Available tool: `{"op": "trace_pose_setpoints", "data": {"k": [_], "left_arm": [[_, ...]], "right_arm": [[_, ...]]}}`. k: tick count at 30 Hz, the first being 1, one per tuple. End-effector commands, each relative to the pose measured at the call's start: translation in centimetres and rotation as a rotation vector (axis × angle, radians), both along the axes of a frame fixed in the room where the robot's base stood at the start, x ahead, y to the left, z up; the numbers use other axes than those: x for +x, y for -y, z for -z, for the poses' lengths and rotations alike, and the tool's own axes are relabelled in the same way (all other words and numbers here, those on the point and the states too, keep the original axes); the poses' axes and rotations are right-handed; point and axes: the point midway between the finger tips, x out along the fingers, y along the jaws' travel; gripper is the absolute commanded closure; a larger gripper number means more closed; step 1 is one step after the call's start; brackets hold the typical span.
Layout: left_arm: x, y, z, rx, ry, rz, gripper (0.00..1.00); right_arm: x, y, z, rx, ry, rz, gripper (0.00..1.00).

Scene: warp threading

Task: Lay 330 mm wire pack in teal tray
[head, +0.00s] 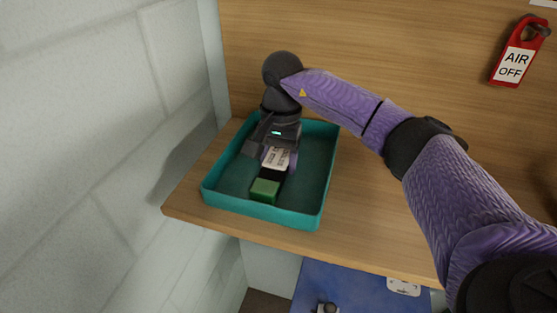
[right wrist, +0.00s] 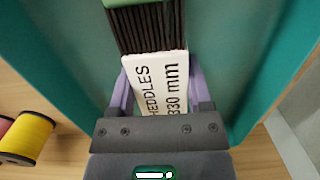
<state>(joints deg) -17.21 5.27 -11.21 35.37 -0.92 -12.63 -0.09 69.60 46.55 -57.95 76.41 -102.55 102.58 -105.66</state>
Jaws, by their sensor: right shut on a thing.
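The teal tray (head: 312,219) sits on the wooden surface at the left, beside the white wall. The wire pack is a dark bundle with a green end (head: 265,190) and a white label; the label reads "HEDDLES 330 mm" in the right wrist view (right wrist: 157,82). My right gripper (head: 279,158) reaches down into the tray and is shut on the pack at its label. The pack lies within the tray's walls; I cannot tell whether it touches the floor. The tray's teal wall also shows in the right wrist view (right wrist: 245,70). My left gripper is not in view.
A red tag reading "AIR OFF" (head: 513,63) hangs on the wooden back panel at the upper right. A blue surface (head: 350,290) lies below the shelf's front edge.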

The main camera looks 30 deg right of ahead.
Motion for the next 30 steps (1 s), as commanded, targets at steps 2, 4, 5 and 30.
{"op": "trace_pose_setpoints", "data": {"k": [2,4,5,30], "left_arm": [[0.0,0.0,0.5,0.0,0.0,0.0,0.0],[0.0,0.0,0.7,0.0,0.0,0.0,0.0],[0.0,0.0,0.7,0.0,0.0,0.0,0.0],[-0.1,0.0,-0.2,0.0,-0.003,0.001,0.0]], "right_arm": [[-0.4,-0.2,1.5,-0.001,-0.027,-0.002,1.0],[-0.4,-0.2,1.7,0.0,-0.026,-0.002,1.0],[-0.4,-0.2,1.7,0.001,-0.027,-0.002,1.0],[-0.2,-0.1,-1.1,0.002,-0.027,-0.003,0.0]]}}
